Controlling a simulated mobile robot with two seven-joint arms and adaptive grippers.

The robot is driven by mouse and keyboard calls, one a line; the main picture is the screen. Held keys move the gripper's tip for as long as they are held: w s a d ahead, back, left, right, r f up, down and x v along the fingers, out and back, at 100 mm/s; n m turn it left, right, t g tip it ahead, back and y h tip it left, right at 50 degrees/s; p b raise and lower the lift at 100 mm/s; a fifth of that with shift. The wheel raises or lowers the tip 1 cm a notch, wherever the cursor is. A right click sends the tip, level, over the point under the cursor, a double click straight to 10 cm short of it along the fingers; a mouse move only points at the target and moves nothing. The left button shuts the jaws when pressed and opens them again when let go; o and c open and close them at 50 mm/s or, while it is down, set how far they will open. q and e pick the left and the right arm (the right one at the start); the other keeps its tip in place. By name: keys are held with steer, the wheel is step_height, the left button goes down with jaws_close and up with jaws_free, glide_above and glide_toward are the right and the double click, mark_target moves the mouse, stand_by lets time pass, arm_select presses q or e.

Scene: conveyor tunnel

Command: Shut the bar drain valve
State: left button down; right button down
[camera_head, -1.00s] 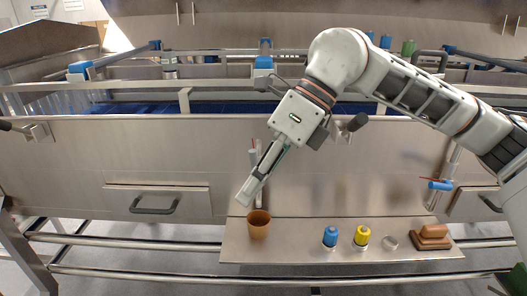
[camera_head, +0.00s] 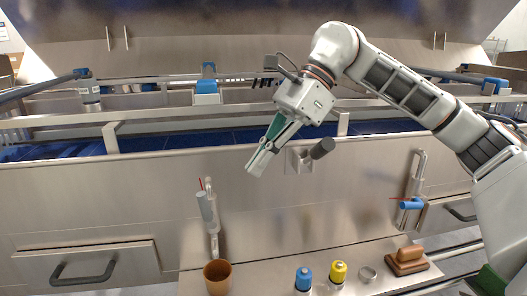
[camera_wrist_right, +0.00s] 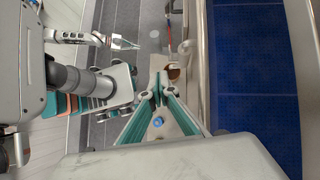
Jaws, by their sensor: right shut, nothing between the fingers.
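Two valve-like fittings show on the steel front in the head view; I cannot tell which is the bar drain valve. The left fitting (camera_head: 206,207) has a grey body and a thin red lever pointing up. The right fitting (camera_head: 411,204) has a blue body and a thin red lever lying sideways, below a steel loop. My right gripper (camera_head: 256,163) is shut and empty, in front of the panel, above and right of the left fitting and touching neither. Its fingers show in the right wrist view (camera_wrist_right: 157,92). What seems to be my left gripper (camera_wrist_right: 122,42) shows there too, its jaws unclear.
A shelf below holds a brown cup (camera_head: 217,278), a blue-topped jar (camera_head: 304,278), a yellow-topped jar (camera_head: 338,272), a small metal ring (camera_head: 367,274) and a brown block (camera_head: 406,260). A dark knob (camera_head: 322,148) juts out beside my right gripper. The blue belt (camera_head: 160,141) runs behind.

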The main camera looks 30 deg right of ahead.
mark_target(207, 210)
arm_select(q)
steer(key=shift+w+r, duration=0.2)
steer(key=shift+w, duration=0.15)
arm_select(e)
steer(key=a+f, duration=0.4)
steer(key=a, duration=0.3)
steer(key=shift+w+f, duration=0.25)
steer(key=shift+w, duration=0.05)
